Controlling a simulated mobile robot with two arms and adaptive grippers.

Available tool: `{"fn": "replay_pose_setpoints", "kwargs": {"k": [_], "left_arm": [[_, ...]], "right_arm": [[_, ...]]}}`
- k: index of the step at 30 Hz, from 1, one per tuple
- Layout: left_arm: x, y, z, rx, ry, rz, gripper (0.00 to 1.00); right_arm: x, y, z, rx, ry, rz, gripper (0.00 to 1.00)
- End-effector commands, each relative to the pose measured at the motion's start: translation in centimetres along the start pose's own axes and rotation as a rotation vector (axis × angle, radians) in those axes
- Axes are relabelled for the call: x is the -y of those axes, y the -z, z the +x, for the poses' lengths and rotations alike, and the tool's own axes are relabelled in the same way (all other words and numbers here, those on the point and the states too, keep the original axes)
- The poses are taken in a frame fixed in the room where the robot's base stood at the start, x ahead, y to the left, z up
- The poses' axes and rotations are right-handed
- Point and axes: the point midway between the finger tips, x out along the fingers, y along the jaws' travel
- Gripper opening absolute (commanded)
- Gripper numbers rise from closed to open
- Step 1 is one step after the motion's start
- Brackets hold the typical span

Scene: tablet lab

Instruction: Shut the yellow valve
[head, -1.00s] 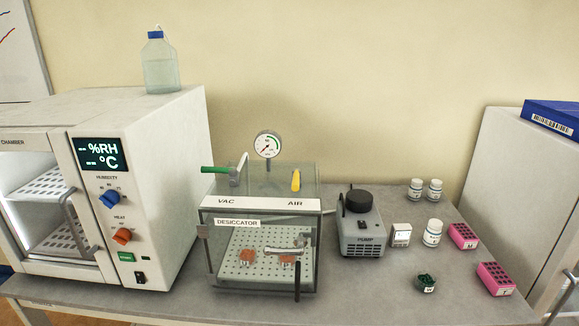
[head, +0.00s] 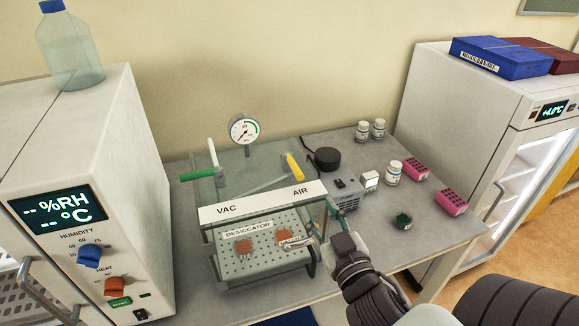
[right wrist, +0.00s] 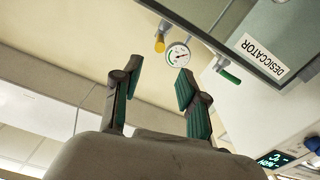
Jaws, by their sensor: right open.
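The yellow valve (head: 295,167) is a short handle on top of the clear desiccator (head: 262,205), behind the AIR label. In the right wrist view the yellow valve (right wrist: 159,44) shows small, beyond my fingertips. My right gripper (head: 334,212) is open and empty at the desiccator's front right corner, in front of and to the right of the yellow valve, apart from it. Its two fingers with green pads (right wrist: 160,75) stand spread in the right wrist view. My left gripper is not in view.
A green-handled valve (head: 197,175) sits at the VAC side, with a dial gauge (head: 244,129) behind. The pump (head: 345,190) stands right of the desiccator, near small bottles and pink racks (head: 416,168). The humidity chamber (head: 100,150) stands left, a white fridge (head: 430,90) right.

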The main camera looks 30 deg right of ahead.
Motion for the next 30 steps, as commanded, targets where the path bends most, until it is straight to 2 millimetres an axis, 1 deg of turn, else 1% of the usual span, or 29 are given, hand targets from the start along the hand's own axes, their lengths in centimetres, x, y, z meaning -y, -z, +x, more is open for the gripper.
{"fn": "replay_pose_setpoints", "kwargs": {"k": [1, 6, 11, 12, 18, 21, 25, 27, 30], "left_arm": [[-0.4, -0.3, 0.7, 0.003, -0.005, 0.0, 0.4], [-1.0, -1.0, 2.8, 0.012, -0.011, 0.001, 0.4], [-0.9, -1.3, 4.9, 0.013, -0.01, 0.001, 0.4], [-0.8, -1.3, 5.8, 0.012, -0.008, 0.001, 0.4], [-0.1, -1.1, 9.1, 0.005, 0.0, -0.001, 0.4], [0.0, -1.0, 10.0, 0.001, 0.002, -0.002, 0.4], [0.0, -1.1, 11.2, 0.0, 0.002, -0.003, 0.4], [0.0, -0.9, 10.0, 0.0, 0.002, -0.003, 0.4], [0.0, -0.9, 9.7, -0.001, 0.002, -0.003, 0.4]], "right_arm": [[0.1, -0.3, 0.5, -0.006, 0.002, -0.001, 0.42], [0.3, -0.5, 2.9, -0.01, 0.004, -0.002, 0.42], [0.2, -0.5, 5.3, -0.009, 0.002, -0.005, 0.42], [0.3, -0.8, 5.8, -0.009, 0.001, -0.001, 0.42], [0.2, -0.8, 8.0, -0.008, 0.001, -0.004, 0.42], [0.3, -0.7, 9.3, -0.004, 0.002, -0.001, 0.42], [0.2, -0.5, 10.7, -0.003, 0.001, -0.003, 0.42], [0.0, 0.1, 11.7, 0.003, 0.0, -0.002, 0.42], [0.1, 0.0, 12.7, 0.003, 0.001, -0.003, 0.42]]}}
